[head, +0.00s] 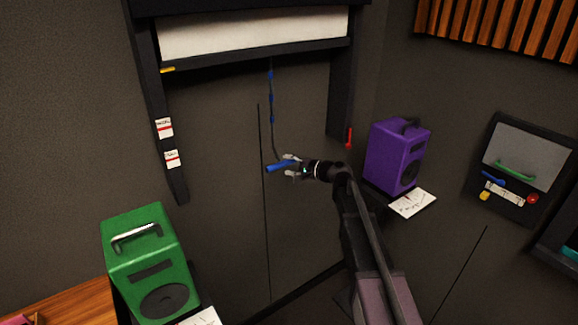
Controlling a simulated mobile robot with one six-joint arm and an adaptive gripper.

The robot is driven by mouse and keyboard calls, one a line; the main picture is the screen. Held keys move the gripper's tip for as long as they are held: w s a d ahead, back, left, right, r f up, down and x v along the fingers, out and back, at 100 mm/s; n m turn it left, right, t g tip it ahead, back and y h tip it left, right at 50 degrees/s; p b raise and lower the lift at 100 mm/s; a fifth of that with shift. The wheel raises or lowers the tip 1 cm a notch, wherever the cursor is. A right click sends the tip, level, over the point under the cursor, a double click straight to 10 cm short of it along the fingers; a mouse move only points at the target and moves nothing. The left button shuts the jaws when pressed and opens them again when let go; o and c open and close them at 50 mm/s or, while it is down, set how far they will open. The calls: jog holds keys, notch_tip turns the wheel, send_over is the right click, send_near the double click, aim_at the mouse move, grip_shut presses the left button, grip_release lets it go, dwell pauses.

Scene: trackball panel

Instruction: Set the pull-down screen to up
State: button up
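The pull-down screen (250,32) is a white panel inside a dark frame on the wall, at the top of the head view. Only a short white band shows above the frame's dark lower bar (260,53). A thin cord with blue bands (271,98) hangs from the bar and curves right at its lower end. A blue handle (277,167) is at the cord's bottom, lying nearly level. My gripper (290,166) comes from the right, with its pale fingers above and below the handle, and appears shut on it. The fingers partly hide the handle's right end.
Small labels (164,128) and a yellow marker (167,70) are on the frame's left post. A green speaker (148,262) stands lower left. A purple speaker (397,156) and a wall panel (522,165) are at right. The wall below the screen is clear.

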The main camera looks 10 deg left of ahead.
notch_tip(320, 180, down, 18)
jog(key=b, duration=1.7)
jog(key=shift+b, duration=0.3)
jog(key=shift+f, duration=0.1)
jog(key=shift+d, duration=0.1)
jog(key=p+v, duration=0.3)
jog(key=v, duration=1.2)
jog(key=shift+s+d+r, duration=0.2)
jog(key=shift+d, duration=0.1)
dwell(1.4)
jog(key=shift+a, duration=0.2)
dwell(0.5)
jog(key=shift+w+a+r+p, duration=0.35)
jog(key=shift+w+a+r, duration=0.05)
jog(key=shift+a, duration=0.35)
jog(key=shift+w+a, duration=0.1)
jog(key=shift+a, duration=0.05)
